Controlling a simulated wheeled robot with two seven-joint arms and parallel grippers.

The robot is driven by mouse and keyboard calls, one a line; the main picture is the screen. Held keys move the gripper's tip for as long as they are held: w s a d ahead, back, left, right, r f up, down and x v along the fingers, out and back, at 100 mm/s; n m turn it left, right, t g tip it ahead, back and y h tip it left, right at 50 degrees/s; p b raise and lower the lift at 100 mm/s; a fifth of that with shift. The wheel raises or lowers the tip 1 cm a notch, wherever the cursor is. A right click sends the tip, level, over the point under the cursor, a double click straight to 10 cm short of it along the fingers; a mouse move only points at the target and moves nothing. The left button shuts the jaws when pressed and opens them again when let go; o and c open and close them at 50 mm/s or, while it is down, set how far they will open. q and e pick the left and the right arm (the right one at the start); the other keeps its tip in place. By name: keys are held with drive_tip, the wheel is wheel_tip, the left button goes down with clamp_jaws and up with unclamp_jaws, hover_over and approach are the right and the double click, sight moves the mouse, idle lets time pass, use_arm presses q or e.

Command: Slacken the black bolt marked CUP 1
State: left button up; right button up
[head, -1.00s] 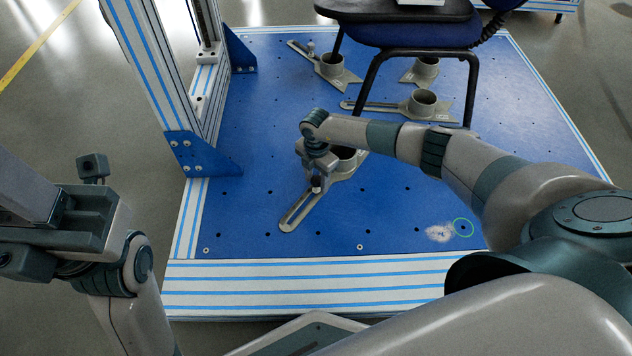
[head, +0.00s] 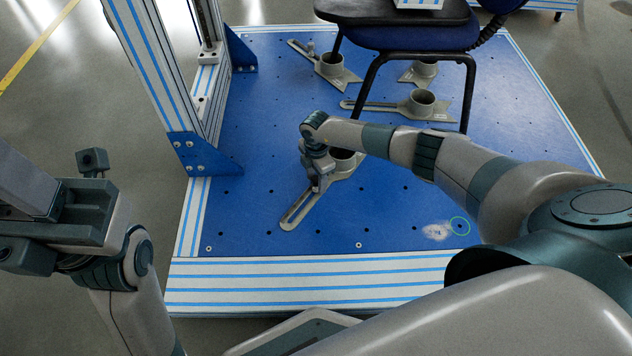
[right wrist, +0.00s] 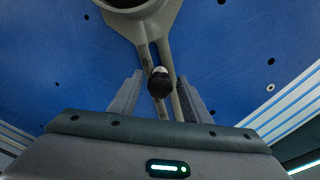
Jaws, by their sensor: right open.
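The black bolt (right wrist: 160,83), with a pale band near its top, stands in the slot of the grey cup fixture (right wrist: 145,20) in the right wrist view. In the head view this fixture (head: 298,212) is the nearest one on the blue plate, its slotted arm pointing to the front left. My right gripper (head: 318,187) is over the slot and hides the bolt there. In the right wrist view my right gripper (right wrist: 159,76) is open, with one finger on each side of the bolt; contact is not visible. No CUP 1 marking is readable. My left arm is at left; its jaw state is unclear.
Chair legs (head: 362,95) stand among several other cup fixtures (head: 420,104) behind my right arm. A striped upright frame (head: 150,75) rises at the plate's left.

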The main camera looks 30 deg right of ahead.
drive_tip(key=shift+m+p, duration=0.75)
drive_tip(key=shift+m, duration=0.25)
drive_tip(key=shift+c, duration=0.4)
drive_tip(key=c, duration=0.9)
drive_tip(key=shift+n, duration=2)
drive_tip(key=shift+c, duration=0.2)
drive_tip(key=shift+n+b, duration=0.5)
drive_tip(key=shift+n, duration=1.5)
drive_tip(key=shift+n+b, duration=0.4)
drive_tip(key=shift+n, duration=1.6)
